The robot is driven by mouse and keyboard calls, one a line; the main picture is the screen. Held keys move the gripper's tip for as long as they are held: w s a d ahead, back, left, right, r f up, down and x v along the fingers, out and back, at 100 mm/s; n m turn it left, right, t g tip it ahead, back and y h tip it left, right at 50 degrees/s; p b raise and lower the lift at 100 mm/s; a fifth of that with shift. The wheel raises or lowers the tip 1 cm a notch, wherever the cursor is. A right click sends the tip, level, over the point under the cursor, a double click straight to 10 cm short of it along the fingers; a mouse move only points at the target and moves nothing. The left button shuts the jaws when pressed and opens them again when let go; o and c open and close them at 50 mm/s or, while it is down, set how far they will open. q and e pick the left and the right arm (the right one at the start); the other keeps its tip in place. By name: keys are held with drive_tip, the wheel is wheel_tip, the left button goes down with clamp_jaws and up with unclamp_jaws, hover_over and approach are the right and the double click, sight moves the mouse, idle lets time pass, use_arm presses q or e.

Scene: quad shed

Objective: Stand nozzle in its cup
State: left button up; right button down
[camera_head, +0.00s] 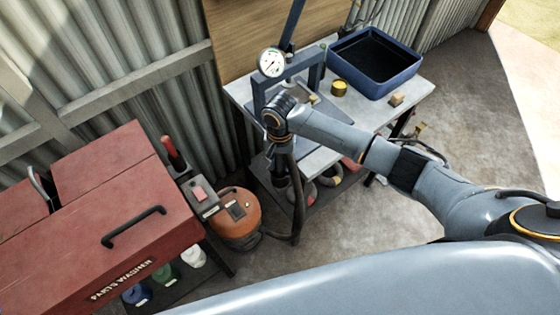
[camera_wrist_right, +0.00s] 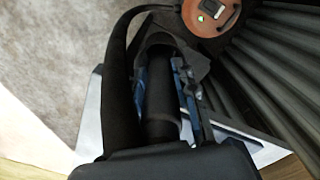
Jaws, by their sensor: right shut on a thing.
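My right gripper (camera_head: 280,176) is beside the front left edge of the workbench, mostly hidden behind its own wrist in the head view. In the right wrist view, my right gripper (camera_wrist_right: 166,75) is shut around a black tubular nozzle (camera_wrist_right: 158,100). A black hose (camera_wrist_right: 117,75) loops beside the nozzle. In the head view the hose (camera_head: 296,205) hangs from the gripper towards the orange vacuum (camera_head: 238,217) on the floor. I cannot make out the nozzle's cup in either view. My left gripper is not in view.
A red parts washer (camera_head: 105,200) stands left. Concrete floor (camera_head: 470,130) is open at right.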

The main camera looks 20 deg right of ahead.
drive_tip(key=shift+p, duration=0.5)
drive_tip(key=shift+f+b, duration=0.3)
drive_tip(key=shift+f, duration=0.35)
drive_tip(key=c, duration=1.3)
unclamp_jaws()
